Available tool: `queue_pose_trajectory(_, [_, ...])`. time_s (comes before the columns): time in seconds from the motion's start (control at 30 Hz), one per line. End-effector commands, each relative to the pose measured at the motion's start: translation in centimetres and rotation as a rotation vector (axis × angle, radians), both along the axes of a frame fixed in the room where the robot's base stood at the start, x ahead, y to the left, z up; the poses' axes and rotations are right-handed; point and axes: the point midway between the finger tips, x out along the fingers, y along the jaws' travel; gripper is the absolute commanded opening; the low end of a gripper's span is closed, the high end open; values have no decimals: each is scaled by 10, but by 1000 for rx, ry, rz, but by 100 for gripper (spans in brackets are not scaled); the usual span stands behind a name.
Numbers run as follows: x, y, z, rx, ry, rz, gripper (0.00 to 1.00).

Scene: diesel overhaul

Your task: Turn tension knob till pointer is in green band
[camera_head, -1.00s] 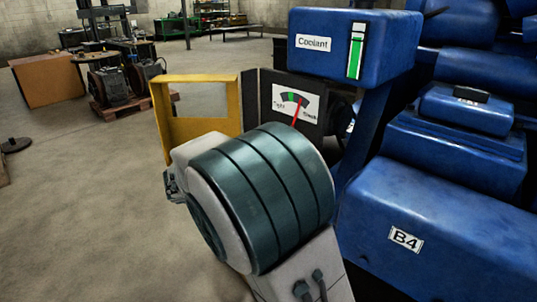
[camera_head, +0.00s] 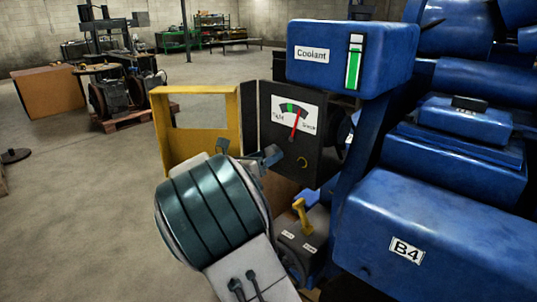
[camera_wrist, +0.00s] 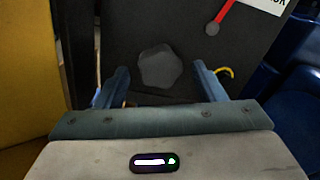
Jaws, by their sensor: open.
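The tension gauge (camera_head: 297,113) is on a black box, with "Tight" at its left and "Slack" at its right. Its red pointer (camera_head: 296,126) stands just right of the green band (camera_head: 291,107). In the wrist view, a dark grey lobed knob (camera_wrist: 160,67) is on the black panel, ahead of and between my open fingers. My gripper (camera_wrist: 161,76) is empty; I cannot tell whether either finger touches the knob. In the head view my gripper (camera_head: 247,155) is in front of the box's lower left, and I cannot make out the knob there.
A yellow open frame (camera_head: 160,130) stands left of the box. A blue coolant tank (camera_head: 340,55) is above it, and a blue engine block (camera_head: 440,225) fills the right. A yellow lever (camera_head: 302,216) stands below the box. A small brass ring (camera_head: 303,163) is on the panel.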

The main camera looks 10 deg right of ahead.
Motion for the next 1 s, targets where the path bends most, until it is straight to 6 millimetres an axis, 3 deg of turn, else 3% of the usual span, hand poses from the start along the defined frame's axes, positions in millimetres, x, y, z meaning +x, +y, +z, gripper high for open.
queue_pose_trajectory(0.2, [10,-14,0,1,1,1,63])
queue_pose_trajectory(0.47, [11,-15,0,1,1,1,63])
queue_pose_trajectory(0.5, [11,-15,0,2,0,1,60])
queue_pose_trajectory(0.67, [11,-15,0,2,0,1,19])
queue_pose_trajectory(1.0, [11,-15,-1,21,-27,0,19])
